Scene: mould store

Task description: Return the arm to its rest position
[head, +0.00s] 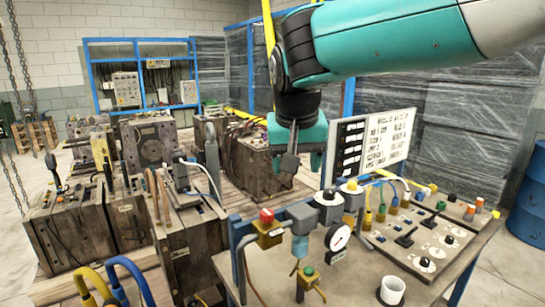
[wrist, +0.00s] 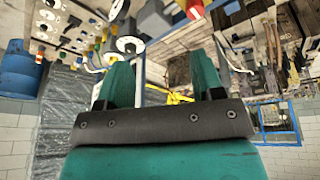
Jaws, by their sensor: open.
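My gripper (head: 302,150) hangs from my teal and black arm in the upper middle of the head view. It points down, in front of the dark moulds and left of the white label board. In the wrist view, which is upside down, its two teal fingers stand apart with an empty gap between them (wrist: 160,78). The gripper is open and holds nothing. It is above and behind the near workbench (head: 370,277), apart from the things on it. The fingertips are partly hard to make out in the head view.
A label board (head: 390,140) stands behind. Wooden-cased moulds (head: 185,245) crowd the left. A blue barrel (head: 529,205) stands right.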

